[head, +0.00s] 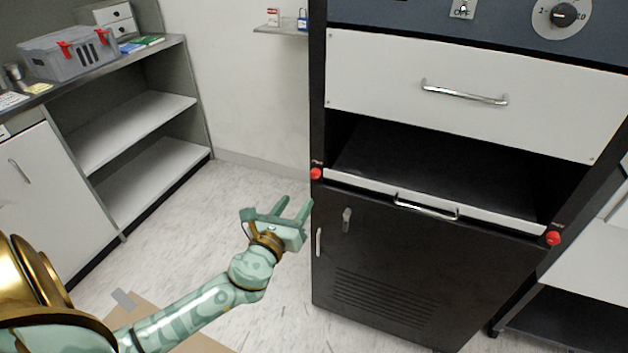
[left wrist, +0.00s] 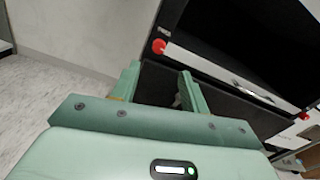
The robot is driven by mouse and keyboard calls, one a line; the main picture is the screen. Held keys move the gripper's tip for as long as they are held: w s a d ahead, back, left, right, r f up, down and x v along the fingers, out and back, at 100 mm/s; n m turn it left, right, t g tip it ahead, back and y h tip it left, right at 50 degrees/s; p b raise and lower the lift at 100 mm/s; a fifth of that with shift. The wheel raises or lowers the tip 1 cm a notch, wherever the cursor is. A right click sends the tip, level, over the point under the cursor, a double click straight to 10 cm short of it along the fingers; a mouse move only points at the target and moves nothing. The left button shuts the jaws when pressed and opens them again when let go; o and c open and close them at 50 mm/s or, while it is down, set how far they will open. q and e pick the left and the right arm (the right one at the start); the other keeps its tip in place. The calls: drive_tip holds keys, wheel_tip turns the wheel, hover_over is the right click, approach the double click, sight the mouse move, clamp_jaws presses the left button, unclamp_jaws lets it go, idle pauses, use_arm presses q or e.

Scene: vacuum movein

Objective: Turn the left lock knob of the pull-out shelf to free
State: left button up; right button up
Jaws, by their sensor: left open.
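The pull-out shelf (head: 430,199) is a white-fronted panel with a silver handle in the black cabinet. Its left lock knob (head: 316,174) is a small red knob at the shelf's left end; it also shows in the left wrist view (left wrist: 158,46), beyond the fingertips. A second red knob (head: 553,238) is at the right end. My left gripper (head: 294,205) is open and empty, to the left of and below the left knob in the head view, apart from it. Its two fingers (left wrist: 158,75) point toward the cabinet in the wrist view. My right gripper is not in view.
Below the shelf is a black door with a key lock (head: 347,219) and vents. A white drawer (head: 470,95) is above. A grey shelf unit (head: 130,130) with a crate (head: 68,55) stands at left. The floor between is mostly clear, with cardboard (head: 150,320) near my arm.

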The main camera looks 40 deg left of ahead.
sight(314, 176)
use_arm(q)
drive_tip(key=b+x, duration=0.1)
drive_tip(key=x, duration=0.8)
drive_tip(key=shift+w+f+b, duration=0.1)
drive_tip(key=shift+f+b, duration=0.1)
drive_tip(key=shift+b, duration=0.2)
drive_tip(key=shift+w+a+r, duration=0.1)
drive_tip(key=shift+w+a, duration=0.1)
drive_tip(key=shift+w, duration=0.35)
clamp_jaws()
